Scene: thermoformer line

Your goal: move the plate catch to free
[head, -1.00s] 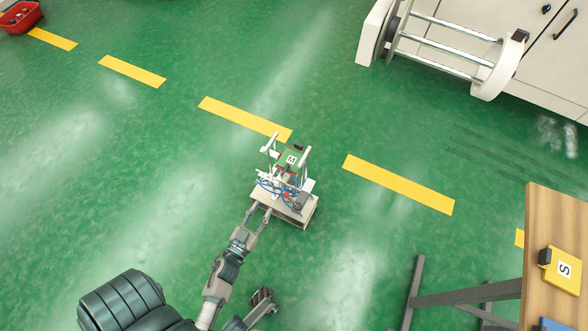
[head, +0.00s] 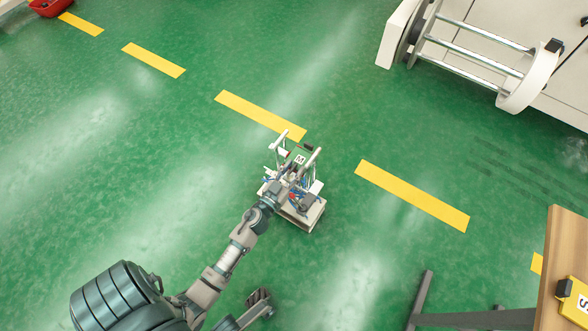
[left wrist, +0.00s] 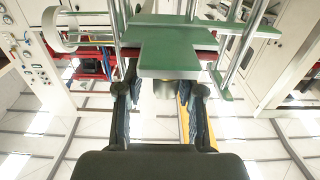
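A small pale unit (head: 306,217) with white uprights, blue tubing and a green, white-lettered plate (head: 300,158) is in the middle of the head view. My left gripper (head: 284,188) is at its near side, overlapping it. In the left wrist view the left gripper (left wrist: 162,80) has its fingers apart, below a green stepped plate (left wrist: 170,48). A grey round part shows between the fingers; I cannot tell whether they touch it. I cannot pick out the plate catch for certain. My right gripper (head: 259,298) is low in the head view, away from the unit; its opening is unclear.
A white machine with a railed roller end (head: 470,55) stands at the upper right. A wooden table (head: 560,265) with a yellow item (head: 574,299) is at the lower right. A red bin (head: 50,6) is at the upper left. Green floor around the unit is clear.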

